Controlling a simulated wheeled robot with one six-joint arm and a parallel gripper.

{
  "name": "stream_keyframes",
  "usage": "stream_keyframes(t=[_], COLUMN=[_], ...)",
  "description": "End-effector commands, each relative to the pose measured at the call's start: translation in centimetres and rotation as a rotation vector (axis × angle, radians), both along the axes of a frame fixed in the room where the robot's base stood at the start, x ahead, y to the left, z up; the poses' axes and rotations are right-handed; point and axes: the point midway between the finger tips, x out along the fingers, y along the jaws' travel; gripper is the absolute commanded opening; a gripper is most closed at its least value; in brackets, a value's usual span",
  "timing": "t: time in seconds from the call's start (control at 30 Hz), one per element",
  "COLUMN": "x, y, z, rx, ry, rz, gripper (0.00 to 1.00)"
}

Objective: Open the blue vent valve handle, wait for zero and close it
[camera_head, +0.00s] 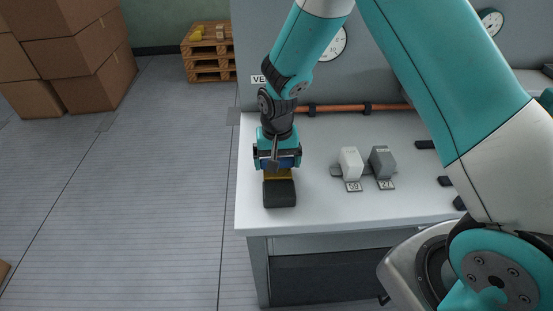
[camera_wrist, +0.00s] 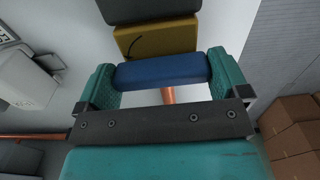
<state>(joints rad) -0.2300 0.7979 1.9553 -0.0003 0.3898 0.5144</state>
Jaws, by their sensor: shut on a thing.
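The blue valve handle (camera_wrist: 162,70) lies between the two teal fingers of my gripper (camera_wrist: 165,78) in the wrist view, and the gripper is shut on it. In the head view my gripper (camera_head: 277,161) points down at the left end of the bench, and the blue handle (camera_head: 288,163) shows only in part. A yellow block (camera_head: 278,175) and a dark grey block (camera_head: 280,194) sit just in front of it. A round gauge (camera_head: 338,45) on the back panel is partly hidden by my arm, and its reading is too small to tell.
A white block (camera_head: 350,162) and a grey block (camera_head: 382,161) with number tags stand right of my gripper on the bench (camera_head: 325,205). A copper pipe (camera_head: 350,107) runs along the back. Another gauge (camera_head: 491,22) is at upper right. Cardboard boxes (camera_head: 75,55) and a pallet (camera_head: 208,67) stand left.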

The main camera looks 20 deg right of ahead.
Motion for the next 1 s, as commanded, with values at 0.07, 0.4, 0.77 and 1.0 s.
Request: stream_keyframes(t=[0.07,0.4,0.77,1.0], x=[0.26,0.29,0.24,0.18], y=[-0.02,-0.02,-0.02,0.01], z=[0.23,0.24,0.19,0.75], rx=[0.0,0.0,0.0,0.0], ry=[-0.008,-0.009,-0.007,-0.006], rz=[-0.02,-0.049,-0.048,-0.046], gripper=[0.7,0.7,1.0,1.0])
